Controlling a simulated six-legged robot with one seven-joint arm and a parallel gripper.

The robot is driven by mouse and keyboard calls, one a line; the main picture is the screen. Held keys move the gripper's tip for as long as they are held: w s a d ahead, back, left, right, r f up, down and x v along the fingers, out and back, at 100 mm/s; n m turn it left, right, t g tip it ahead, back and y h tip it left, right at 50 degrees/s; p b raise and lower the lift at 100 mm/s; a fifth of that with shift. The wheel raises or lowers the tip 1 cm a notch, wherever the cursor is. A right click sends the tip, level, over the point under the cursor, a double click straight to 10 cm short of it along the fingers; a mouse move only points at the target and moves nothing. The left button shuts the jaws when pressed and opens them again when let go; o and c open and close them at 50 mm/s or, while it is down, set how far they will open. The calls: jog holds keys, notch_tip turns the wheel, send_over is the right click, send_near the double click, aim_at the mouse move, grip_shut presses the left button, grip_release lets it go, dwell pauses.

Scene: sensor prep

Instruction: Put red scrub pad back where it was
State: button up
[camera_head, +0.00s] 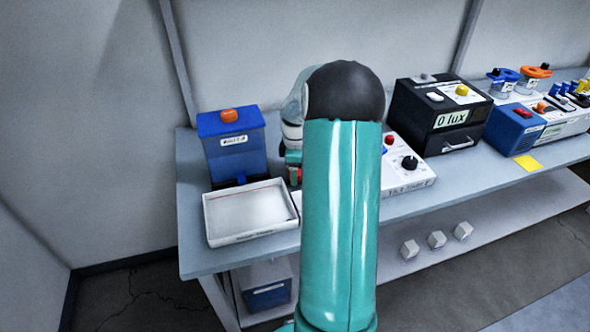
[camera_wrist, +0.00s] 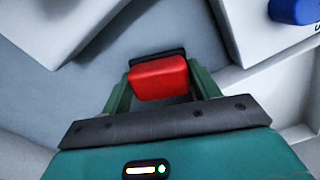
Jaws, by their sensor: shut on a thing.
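The red scrub pad (camera_wrist: 160,80) is between the two green fingers of my gripper (camera_wrist: 158,84) in the wrist view. My gripper is shut on it. A dark strip shows along the pad's far edge; I cannot tell whether it is part of the pad or a separate thing. In the head view my own arm hides most of the gripper, and only a small red patch of the pad (camera_head: 297,176) shows, just right of the white tray (camera_head: 250,236). I cannot tell whether the pad touches the bench.
A blue bin with an orange knob (camera_head: 232,148) stands behind the tray on the grey bench (camera_head: 192,255). A white control box (camera_head: 412,178) and a black lux box (camera_head: 440,108) stand to the right. White blocks (camera_head: 437,240) lie on the lower shelf.

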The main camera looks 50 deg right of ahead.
jog(key=shift+f, duration=0.15)
jog(key=o, duration=0.9)
jog(key=shift+o, duration=0.2)
notch_tip(320, 180, up, 12)
jog(key=shift+r, duration=0.2)
